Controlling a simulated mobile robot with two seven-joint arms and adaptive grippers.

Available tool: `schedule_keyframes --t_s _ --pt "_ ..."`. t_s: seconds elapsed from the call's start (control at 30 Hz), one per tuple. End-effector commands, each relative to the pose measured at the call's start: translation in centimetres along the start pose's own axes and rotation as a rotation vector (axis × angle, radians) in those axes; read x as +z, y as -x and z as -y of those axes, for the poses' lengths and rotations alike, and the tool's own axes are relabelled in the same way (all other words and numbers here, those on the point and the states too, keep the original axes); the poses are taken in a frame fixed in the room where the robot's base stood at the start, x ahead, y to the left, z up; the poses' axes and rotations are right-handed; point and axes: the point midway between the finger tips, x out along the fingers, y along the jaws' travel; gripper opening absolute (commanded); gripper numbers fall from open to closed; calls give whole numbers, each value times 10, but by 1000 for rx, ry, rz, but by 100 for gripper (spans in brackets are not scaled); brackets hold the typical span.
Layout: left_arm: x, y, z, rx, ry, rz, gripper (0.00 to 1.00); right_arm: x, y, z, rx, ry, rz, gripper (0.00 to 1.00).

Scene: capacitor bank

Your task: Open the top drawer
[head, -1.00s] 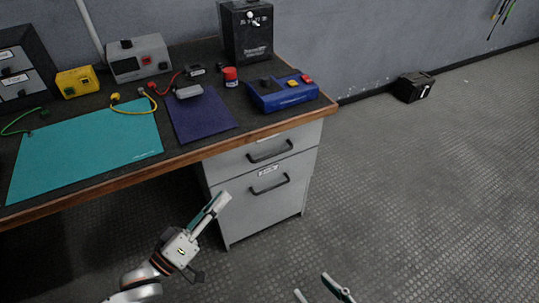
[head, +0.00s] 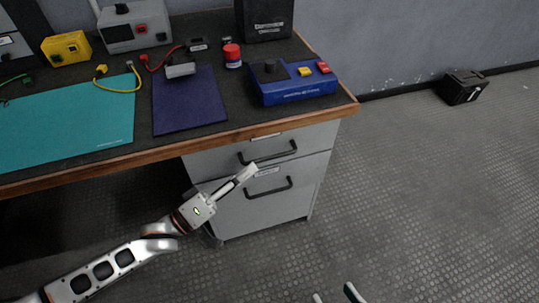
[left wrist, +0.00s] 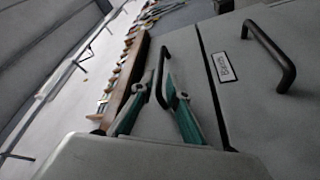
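The top drawer (head: 225,161) is a light grey front under the desktop and looks closed. Its black bar handle (head: 268,152) also shows in the left wrist view (left wrist: 160,72). My left gripper (head: 250,171) is just in front of the cabinet, below the handle in the head view. In the left wrist view my left gripper (left wrist: 155,89) has its two green-padded fingers apart, with the near end of the handle between the tips. I cannot tell whether they touch. My right gripper (head: 336,295) shows only its fingertips at the bottom edge, apart and empty.
The lower drawer (head: 270,208) has its own black handle (head: 268,188) and a label. The wood desk edge (head: 160,153) overhangs the drawers. A blue box (head: 292,90) and purple mat (head: 188,102) lie on top.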

Motion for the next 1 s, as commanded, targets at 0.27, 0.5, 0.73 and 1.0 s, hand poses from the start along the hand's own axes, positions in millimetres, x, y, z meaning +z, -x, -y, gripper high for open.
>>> schedule_keyframes --t_s 0.27,0.5,0.73,1.0 --pt "2 -43 2 -1 4 0 15 8 -2 10 -14 -78 -1 40" --pt "1 -61 1 -1 2 0 15 8 -2 15 -23 -118 -7 40" --pt "0 -63 0 -1 0 0 15 7 -2 16 -23 -121 -10 40" --pt "0 -62 0 -1 0 0 0 7 -2 16 -23 -120 -10 40"
